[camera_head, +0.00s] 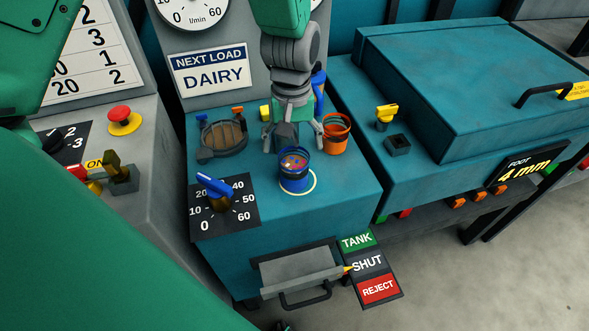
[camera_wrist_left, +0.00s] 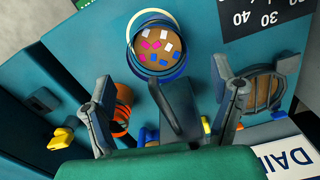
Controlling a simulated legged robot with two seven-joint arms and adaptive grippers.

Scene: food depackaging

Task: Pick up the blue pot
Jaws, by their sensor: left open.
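The blue pot (camera_head: 294,185) stands upright on the teal machine top, inside a white ring mark. It holds several pink, white and blue pieces on something brown. In the left wrist view the pot (camera_wrist_left: 131,48) is seen from above, beyond the fingertips. My left gripper (camera_head: 292,138) comes down from above, just behind the pot. Its fingers are spread and empty, and they show in the left wrist view (camera_wrist_left: 165,88). One finger overlaps the pot's near edge there; I cannot tell whether it touches. My right gripper is not in view.
An orange pot (camera_head: 336,134) stands close right of the gripper. A round grate (camera_head: 222,139) lies to its left, and a blue-handled dial (camera_head: 215,190) sits front left. A blue upright part (camera_head: 319,92) rises behind. An open chute (camera_head: 301,269) juts out below the front edge.

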